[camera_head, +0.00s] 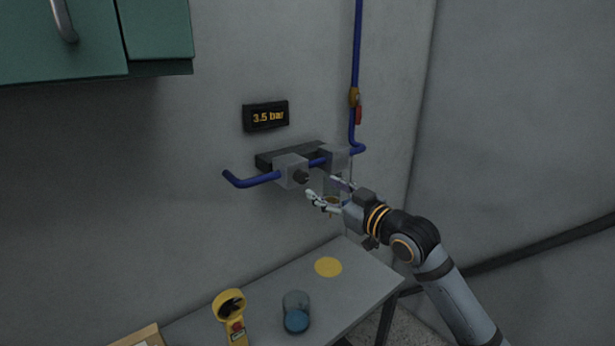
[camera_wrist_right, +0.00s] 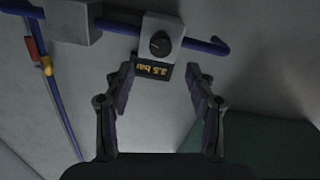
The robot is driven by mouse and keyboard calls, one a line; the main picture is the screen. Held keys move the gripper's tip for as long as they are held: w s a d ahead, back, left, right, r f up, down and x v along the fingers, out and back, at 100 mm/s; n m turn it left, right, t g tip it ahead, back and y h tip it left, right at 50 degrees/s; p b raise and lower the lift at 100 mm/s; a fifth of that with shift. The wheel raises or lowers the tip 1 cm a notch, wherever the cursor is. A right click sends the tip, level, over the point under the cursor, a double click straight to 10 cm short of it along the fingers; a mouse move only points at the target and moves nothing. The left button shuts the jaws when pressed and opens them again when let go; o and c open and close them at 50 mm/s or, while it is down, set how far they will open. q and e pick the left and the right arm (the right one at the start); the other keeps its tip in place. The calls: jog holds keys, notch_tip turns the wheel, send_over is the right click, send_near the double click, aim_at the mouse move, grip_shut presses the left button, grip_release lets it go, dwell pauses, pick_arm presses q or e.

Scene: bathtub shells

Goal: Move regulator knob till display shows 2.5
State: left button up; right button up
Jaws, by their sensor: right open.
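The display (camera_head: 266,116) on the wall reads 3.5 bar in the head view; it shows upside down in the right wrist view (camera_wrist_right: 152,70). The regulator knob (camera_head: 300,177) is small and dark, on the front of a grey block (camera_head: 290,169) on the blue pipe. In the right wrist view the knob (camera_wrist_right: 160,43) is round and lies beyond the fingertips. My right gripper (camera_head: 325,194) is open and empty, close to the knob at its lower right and apart from it. Its two fingers (camera_wrist_right: 165,78) are spread in the wrist view. My left gripper is not in view.
A second grey block (camera_head: 334,158) sits on the pipe to the right. A yellow-red valve (camera_head: 355,104) is on the vertical blue pipe (camera_head: 357,50). Below, a table (camera_head: 262,288) bears a yellow handheld device (camera_head: 231,318) and a blue jar (camera_head: 296,313). Green cabinets (camera_head: 60,45) hang upper left.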

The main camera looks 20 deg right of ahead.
aim_at(304, 178)
jog(key=p+x, duration=0.1)
jog(key=x, duration=0.3)
jog(key=shift+w+a+r, duration=0.15)
jog(key=shift+w, duration=0.15)
jog(key=p+x, duration=0.1)
jog(key=x, duration=0.1)
jog(key=shift+w, duration=0.3)
jog(key=shift+w+a, duration=0.2)
jog(key=shift+w, duration=0.05)
jog(key=shift+w+f, duration=0.1)
jog(key=shift+f, duration=0.15)
jog(key=c, duration=1.2)
jog(key=shift+o, duration=0.2)
jog(key=shift+f+b, duration=0.15)
jog(key=shift+b, duration=0.2)
jog(key=n+b, duration=0.2)
jog(key=n, duration=0.1)
jog(key=shift+f+b, duration=0.1)
jog(key=shift+b, duration=0.2)
jog(key=shift+n, duration=0.6)
jog(key=shift+r+n, duration=0.25)
jog(key=shift+n, duration=0.15)
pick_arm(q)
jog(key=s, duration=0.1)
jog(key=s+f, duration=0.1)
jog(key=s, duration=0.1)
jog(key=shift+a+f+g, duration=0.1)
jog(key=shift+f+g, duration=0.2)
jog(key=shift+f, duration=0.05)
